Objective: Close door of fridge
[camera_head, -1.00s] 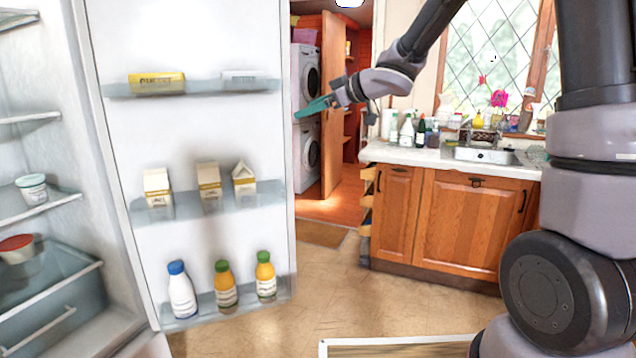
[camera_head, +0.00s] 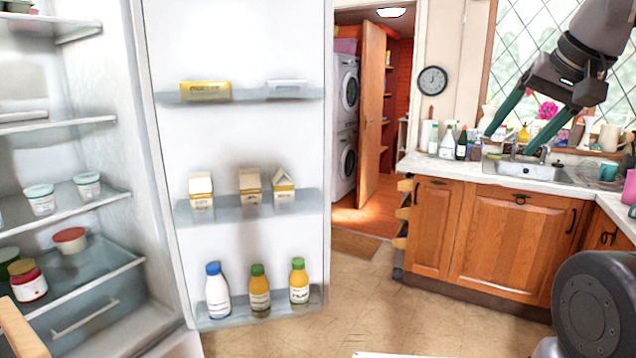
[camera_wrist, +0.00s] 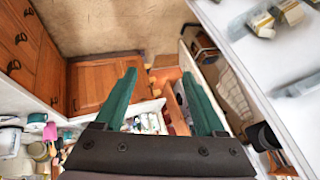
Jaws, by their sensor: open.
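The fridge door (camera_head: 240,140) stands wide open in the head view, its inner side facing me. Its shelves hold a yellow butter pack (camera_head: 205,91), several cartons (camera_head: 250,190) and bottles (camera_head: 259,290). The fridge body (camera_head: 110,100) is at the left, with tubs on its shelves. My gripper (camera_head: 520,126) is at the upper right, open and empty, well to the right of the door and apart from it. In the wrist view the green fingers (camera_wrist: 165,98) are spread, and part of the door (camera_wrist: 262,60) shows at the right.
A wooden counter with a sink (camera_head: 525,172) stands at the right. Behind it are a leaded window and bottles. An open wooden door (camera_head: 372,110) and stacked washers (camera_head: 348,120) are at the back. The floor (camera_head: 360,300) in front of the fridge door is clear.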

